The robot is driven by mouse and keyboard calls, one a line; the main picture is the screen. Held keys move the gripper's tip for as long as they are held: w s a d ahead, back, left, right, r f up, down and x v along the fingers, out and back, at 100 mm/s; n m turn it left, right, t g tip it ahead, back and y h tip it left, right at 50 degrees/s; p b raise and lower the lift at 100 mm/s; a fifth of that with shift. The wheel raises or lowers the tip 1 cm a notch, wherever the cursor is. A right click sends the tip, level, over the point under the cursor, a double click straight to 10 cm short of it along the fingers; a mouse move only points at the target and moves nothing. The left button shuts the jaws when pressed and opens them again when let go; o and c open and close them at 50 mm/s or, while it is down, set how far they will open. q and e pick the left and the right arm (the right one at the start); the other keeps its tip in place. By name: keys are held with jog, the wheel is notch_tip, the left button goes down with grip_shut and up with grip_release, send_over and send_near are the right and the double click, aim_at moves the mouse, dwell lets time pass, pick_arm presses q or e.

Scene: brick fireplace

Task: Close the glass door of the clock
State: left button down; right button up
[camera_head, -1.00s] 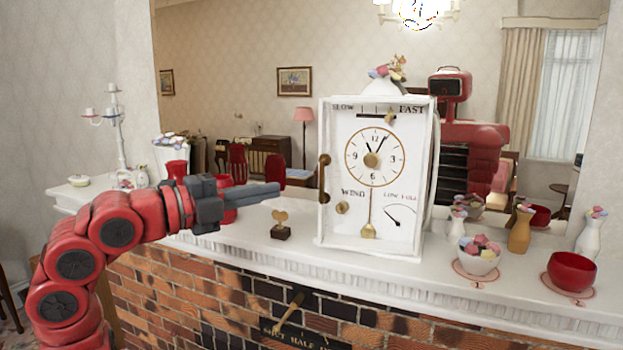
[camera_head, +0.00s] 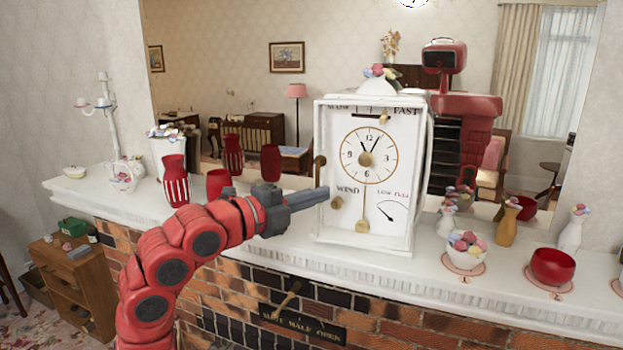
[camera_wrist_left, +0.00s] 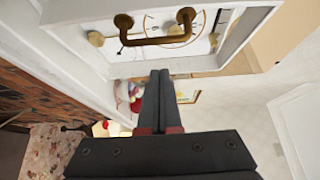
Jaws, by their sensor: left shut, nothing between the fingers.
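The white clock (camera_head: 405,225) stands upright on the mantel, its dial, knobs and pendulum facing me. A brown curved handle (camera_head: 319,170) sits at the left edge of its front. In the left wrist view the handle (camera_wrist_left: 158,41) is on the white frame, with the dial behind it. I cannot tell how far the glass door stands from the clock body. My left gripper (camera_head: 326,192) is shut and empty, its tips overlapping the front's left edge just below the visible handle. In the wrist view the fingertips (camera_wrist_left: 160,73) point at the frame's edge beside the handle; contact is unclear.
Red vases (camera_head: 175,180) and a white basket (camera_head: 125,175) stand on the mantel left of my arm. A bowl of coloured pieces (camera_head: 466,250), a red bowl (camera_head: 553,267) and small vases stand right of the clock. A mirror behind reflects me.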

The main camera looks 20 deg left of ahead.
aim_at(324, 179)
pick_arm(q)
jog(key=shift+w+a+p, duration=0.35)
jog(key=shift+w+a, duration=0.4)
jog(key=shift+a, duration=0.05)
jog(key=shift+m+g+h, duration=0.6)
jog(key=shift+h, duration=0.2)
jog(key=w+a+b, duration=0.1)
jog(key=w+b, duration=0.1)
jog(key=b, duration=0.4)
jog(key=w+a+b, duration=0.1)
jog(key=a+b, duration=0.1)
jog(key=b, duration=0.5)
jog(key=shift+w+b, duration=0.3)
jog(key=shift+w, duration=0.1)
jog(key=shift+d, duration=0.1)
